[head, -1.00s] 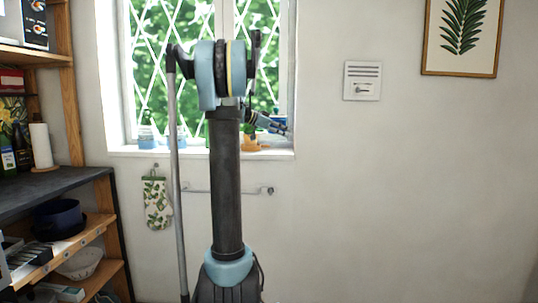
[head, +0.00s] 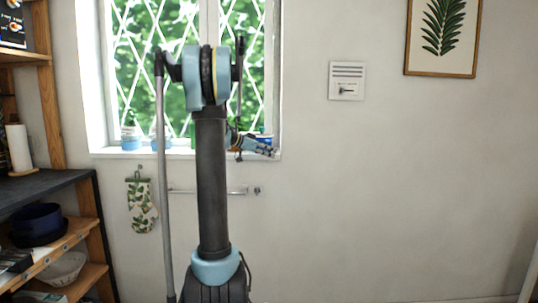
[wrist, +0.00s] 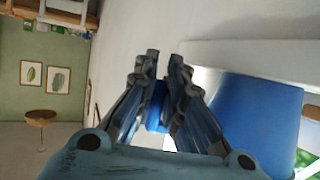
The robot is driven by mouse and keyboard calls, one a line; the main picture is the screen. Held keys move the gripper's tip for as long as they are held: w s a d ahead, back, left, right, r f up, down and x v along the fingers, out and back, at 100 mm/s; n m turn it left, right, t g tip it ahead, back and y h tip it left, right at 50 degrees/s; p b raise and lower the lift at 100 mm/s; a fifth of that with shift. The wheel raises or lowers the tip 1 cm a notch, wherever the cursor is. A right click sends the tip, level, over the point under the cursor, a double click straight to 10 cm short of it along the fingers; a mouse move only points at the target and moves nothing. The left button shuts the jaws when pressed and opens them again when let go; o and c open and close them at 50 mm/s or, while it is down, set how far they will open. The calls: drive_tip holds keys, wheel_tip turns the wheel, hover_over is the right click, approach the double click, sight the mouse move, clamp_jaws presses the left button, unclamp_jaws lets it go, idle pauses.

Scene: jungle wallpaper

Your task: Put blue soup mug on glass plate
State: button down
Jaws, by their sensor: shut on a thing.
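My gripper (wrist: 163,85) is shut on a blue piece (wrist: 155,112) that shows between its fingers in the wrist view. This looks like the handle of the blue soup mug (wrist: 258,118), whose large blue body is just right of the fingers. In the head view, my gripper (head: 264,151) is small, just right of my arm column at the window sill, with a bit of blue beside it. The mug's outline is hard to make out there. The glass plate is not visible in either view.
The window sill (head: 128,153) holds small bottles (head: 130,137). An oven mitt (head: 141,205) and a rail (head: 195,191) hang below. At left is a shelf unit with a dark top (head: 40,187), a paper roll (head: 19,148) and a dark blue pot (head: 37,222). The wall at right is bare below the picture (head: 443,38).

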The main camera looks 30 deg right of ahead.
drive_tip(key=c, duration=1.7)
unclamp_jaws()
drive_tip(key=shift+o, duration=0.2)
drive_tip(key=v, duration=1.2)
